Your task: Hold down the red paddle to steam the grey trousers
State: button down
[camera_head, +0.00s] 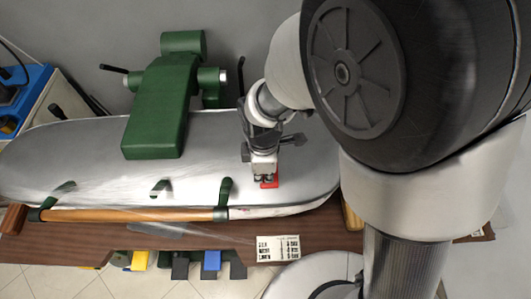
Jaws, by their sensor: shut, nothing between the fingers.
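My gripper (264,177) points down over the right part of a long grey-white press head (70,150). Its fingers look shut and hold nothing. A small red piece (272,184), which looks like the red paddle, shows right at the fingertips, partly hidden by them. The fingers seem to touch it, but I cannot tell how far it is pressed. I cannot make out the grey trousers; the press head covers what lies beneath it. Faint whitish streaks cross the left front of the press.
A green arm (155,115) stands on the press head. A wooden bar (130,215) runs along its front. A printed card (278,248) lies on the brown table edge. Yellow (140,260), blue (211,260) and dark pedals show below. A blue box (25,85) is at far left.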

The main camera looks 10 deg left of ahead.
jog(key=shift+r+p, duration=0.55)
jog(key=shift+r, duration=0.45)
notch_tip(320, 180, up, 13)
jog(key=s+p, duration=0.1)
jog(key=p, duration=0.3)
jog(key=shift+s+d+r, duration=0.15)
jog(key=shift+s+r, duration=0.05)
jog(key=shift+s, duration=0.05)
